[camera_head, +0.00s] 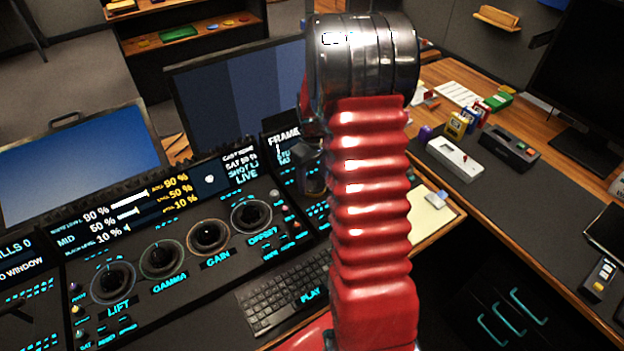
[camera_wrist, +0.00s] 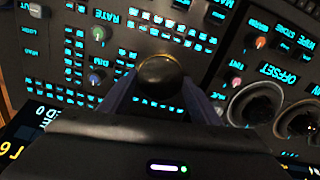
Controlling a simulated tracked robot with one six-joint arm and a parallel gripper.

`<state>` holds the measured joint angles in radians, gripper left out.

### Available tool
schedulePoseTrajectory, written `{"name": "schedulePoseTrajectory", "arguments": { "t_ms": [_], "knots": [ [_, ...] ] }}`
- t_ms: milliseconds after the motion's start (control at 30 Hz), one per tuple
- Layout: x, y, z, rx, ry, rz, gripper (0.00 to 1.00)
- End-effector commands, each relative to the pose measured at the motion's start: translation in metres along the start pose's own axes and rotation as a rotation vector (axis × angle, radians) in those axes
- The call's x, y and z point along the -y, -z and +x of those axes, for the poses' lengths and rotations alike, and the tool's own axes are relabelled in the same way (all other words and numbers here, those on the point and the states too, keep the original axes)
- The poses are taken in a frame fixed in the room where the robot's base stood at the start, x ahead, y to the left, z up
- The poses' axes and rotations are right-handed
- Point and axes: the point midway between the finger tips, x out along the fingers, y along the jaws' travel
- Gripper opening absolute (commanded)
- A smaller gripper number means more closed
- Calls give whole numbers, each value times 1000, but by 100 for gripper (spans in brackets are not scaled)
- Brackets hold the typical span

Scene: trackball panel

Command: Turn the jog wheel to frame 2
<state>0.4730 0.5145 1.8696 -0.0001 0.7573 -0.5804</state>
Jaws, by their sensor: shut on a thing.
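The jog wheel (camera_wrist: 160,70) shows in the wrist view as a round, dark brassy knob on the black panel with lit cyan labels. My gripper (camera_wrist: 160,86) has one finger on each side of it and is shut on it. The fingers cover the wheel's lower sides. In the head view my red arm hides the wheel and most of the gripper. A small display (camera_head: 284,148) left of the arm reads FRAME, with a figure below that looks like 1; the arm partly covers its other lines.
Several large dials, among them GAIN (camera_head: 208,237), line the panel left of my arm. A keyboard (camera_head: 285,290) lies in front. Small knobs (camera_wrist: 98,33) stand near the wheel in the wrist view. A white box (camera_head: 455,158) lies on the desk at right.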

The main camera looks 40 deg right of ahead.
Motion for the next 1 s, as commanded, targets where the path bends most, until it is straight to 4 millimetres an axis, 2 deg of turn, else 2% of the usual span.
{"name": "schedulePoseTrajectory", "arguments": {
  "t_ms": [700,1000],
  "knots": [
    [0,0,0,1,2,417,34],
    [0,0,0,1,1,491,34]
  ]
}}
